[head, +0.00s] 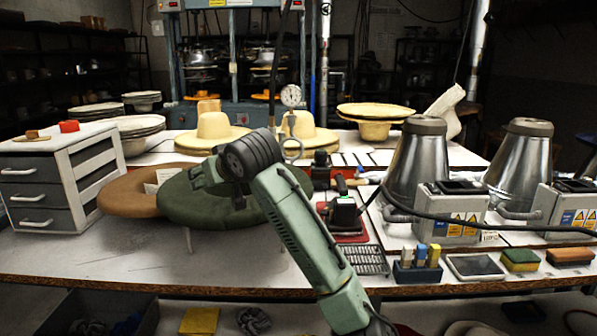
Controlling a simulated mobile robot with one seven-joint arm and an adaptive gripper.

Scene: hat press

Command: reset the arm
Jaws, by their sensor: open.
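My arm rises from the bottom middle of the head view and bends at a dark joint above the bench. My gripper (198,179) is at its far end, small in the picture, in front of the dark green hat. It is open, and I see nothing held in it. I cannot tell whether the gripper touches the green hat.
A drawer cabinet (65,175) stands at the left. Straw hats (213,127) sit behind the felt hats. Two metal steamers (418,160) with control boxes and hoses fill the right. A tool block (417,270) and sponges (520,260) line the front right. The front left bench (110,255) is clear.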

